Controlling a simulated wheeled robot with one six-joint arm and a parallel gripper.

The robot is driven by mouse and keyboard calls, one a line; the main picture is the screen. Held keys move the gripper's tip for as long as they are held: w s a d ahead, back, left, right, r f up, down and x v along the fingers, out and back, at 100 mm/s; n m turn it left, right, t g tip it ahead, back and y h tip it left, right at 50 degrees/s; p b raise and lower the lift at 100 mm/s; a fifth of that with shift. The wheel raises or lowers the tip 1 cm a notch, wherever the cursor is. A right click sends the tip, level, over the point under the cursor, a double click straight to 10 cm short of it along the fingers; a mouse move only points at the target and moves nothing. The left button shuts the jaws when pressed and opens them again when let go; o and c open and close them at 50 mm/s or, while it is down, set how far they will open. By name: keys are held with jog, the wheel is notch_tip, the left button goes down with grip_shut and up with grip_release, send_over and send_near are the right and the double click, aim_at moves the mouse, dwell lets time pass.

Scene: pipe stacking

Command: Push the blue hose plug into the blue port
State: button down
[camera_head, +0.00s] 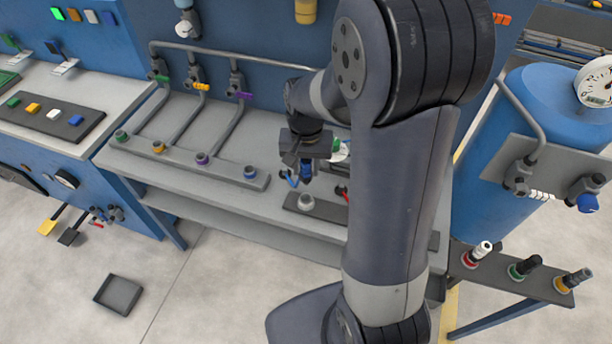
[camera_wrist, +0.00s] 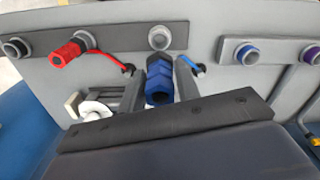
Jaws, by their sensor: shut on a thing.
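My gripper (camera_head: 304,168) is shut on the blue hose plug (camera_head: 305,169) and holds it above the grey bench. In the wrist view the blue plug (camera_wrist: 158,82) sits between the fingers of my gripper (camera_wrist: 163,78). The blue port (camera_head: 250,172), a grey socket with a blue ring, is at the right end of the grey port strip, left of my gripper and apart from the plug. In the wrist view the blue port (camera_wrist: 247,53) is empty, to the right of the plug. My fingers hide part of the plug.
A port with a whitish ring (camera_wrist: 159,38) lies just beyond the plug in the wrist view. A red plug (camera_wrist: 72,50) is at a port to its left. Purple (camera_head: 202,159), orange (camera_head: 159,147) and green (camera_head: 121,136) ports line the strip, with pipes behind.

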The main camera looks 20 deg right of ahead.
jog(key=shift+r, duration=0.45)
notch_tip(320, 180, up, 8)
jog(key=p, duration=0.6)
dwell(0.5)
